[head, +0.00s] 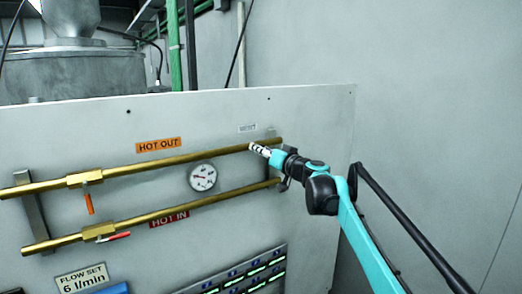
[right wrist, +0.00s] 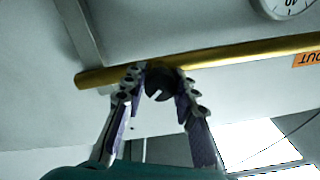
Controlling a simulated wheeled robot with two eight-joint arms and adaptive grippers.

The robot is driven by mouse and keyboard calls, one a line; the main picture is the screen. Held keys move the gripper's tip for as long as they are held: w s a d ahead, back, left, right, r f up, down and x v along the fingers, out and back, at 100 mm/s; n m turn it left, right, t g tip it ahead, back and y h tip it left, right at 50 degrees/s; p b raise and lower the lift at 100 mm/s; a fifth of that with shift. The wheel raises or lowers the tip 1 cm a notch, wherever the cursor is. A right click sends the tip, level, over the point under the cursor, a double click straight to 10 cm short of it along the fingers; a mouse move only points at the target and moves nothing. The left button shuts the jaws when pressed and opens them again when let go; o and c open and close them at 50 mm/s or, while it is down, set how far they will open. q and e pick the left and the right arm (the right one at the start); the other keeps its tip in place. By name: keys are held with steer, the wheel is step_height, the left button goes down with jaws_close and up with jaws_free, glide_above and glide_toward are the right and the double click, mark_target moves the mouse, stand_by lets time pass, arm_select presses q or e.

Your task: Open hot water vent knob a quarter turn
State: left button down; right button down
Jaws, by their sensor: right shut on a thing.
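The vent knob (right wrist: 160,84) is a small dark round knob at the brass HOT OUT pipe (right wrist: 230,58) in the right wrist view. A slot or notch shows on its face. My right gripper (right wrist: 161,76) has one finger on each side of the knob and is shut on it. In the head view the right gripper (head: 256,148) reaches the right part of the upper brass pipe (head: 215,154), just below the small VENT label (head: 247,128). The knob is hidden behind the fingers there. My left gripper is not in view.
A round gauge (head: 203,177) sits between the upper pipe and the lower HOT IN pipe (head: 190,207). An orange lever (head: 90,204) and a red lever (head: 115,237) are at the left. Lit modules (head: 245,275) line the lower panel.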

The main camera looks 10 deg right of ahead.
steer(key=m, duration=0.5)
steer(key=shift+r+m, duration=0.1)
steer(key=shift+m, duration=0.3)
stand_by(0.4)
steer(key=c, duration=1.2)
jaws_free()
steer(key=shift+o, duration=0.2)
steer(key=v, duration=1.2)
